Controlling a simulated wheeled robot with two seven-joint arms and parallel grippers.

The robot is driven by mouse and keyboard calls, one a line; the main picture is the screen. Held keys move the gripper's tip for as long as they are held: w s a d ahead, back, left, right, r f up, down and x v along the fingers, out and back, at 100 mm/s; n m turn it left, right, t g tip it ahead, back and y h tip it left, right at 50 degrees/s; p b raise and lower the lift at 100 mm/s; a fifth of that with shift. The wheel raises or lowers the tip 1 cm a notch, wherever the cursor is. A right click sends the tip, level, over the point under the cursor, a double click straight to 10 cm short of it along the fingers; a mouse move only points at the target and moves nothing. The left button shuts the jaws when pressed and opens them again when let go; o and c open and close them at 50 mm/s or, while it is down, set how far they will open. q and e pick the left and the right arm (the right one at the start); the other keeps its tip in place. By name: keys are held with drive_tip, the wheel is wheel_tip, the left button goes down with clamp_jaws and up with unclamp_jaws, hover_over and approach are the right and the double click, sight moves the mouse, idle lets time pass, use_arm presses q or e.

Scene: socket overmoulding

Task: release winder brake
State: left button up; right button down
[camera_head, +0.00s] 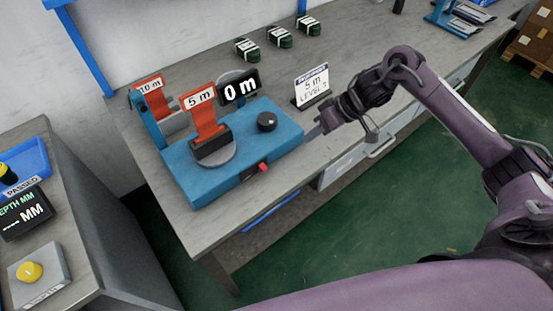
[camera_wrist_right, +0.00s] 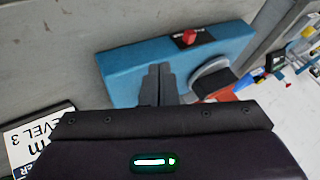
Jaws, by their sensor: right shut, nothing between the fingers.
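The winder (camera_head: 190,170) is a blue box on the grey bench, with a black round knob (camera_head: 267,121) on top and a small red knob (camera_head: 262,167) on its front face. No label shows which part is the brake. A grey disc with a black block (camera_head: 213,150) also sits on the box. My right gripper (camera_head: 312,133) is shut and empty, just right of the box and apart from the black knob. In the right wrist view the shut fingers (camera_wrist_right: 158,75) overlap the blue box (camera_wrist_right: 125,65), with the red knob (camera_wrist_right: 188,37) beyond. The black knob is hidden there.
Orange "5 m" (camera_head: 199,98) and "10 m" (camera_head: 149,85) signs and a black "0 m" display (camera_head: 239,87) stand at the winder. A "5 m" card (camera_head: 311,85) stands behind my right gripper. Several dark coils (camera_head: 279,38) lie at the back.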

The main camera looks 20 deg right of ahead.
sight(263, 168)
drive_tip(key=shift+a+f, duration=0.1)
drive_tip(key=p+x, duration=0.1)
drive_tip(key=x, duration=0.9)
drive_tip(key=shift+a, duration=0.2)
drive_tip(key=shift+s+a+p, duration=0.25)
drive_tip(key=shift+a+p, duration=0.1)
drive_tip(key=shift+a, duration=0.2)
drive_tip(key=shift+s+a+p, duration=0.25)
drive_tip(key=shift+a+p, duration=0.05)
drive_tip(key=shift+a, duration=0.25)
drive_tip(key=shift+s+a, duration=0.2)
drive_tip(key=shift+a, duration=0.25)
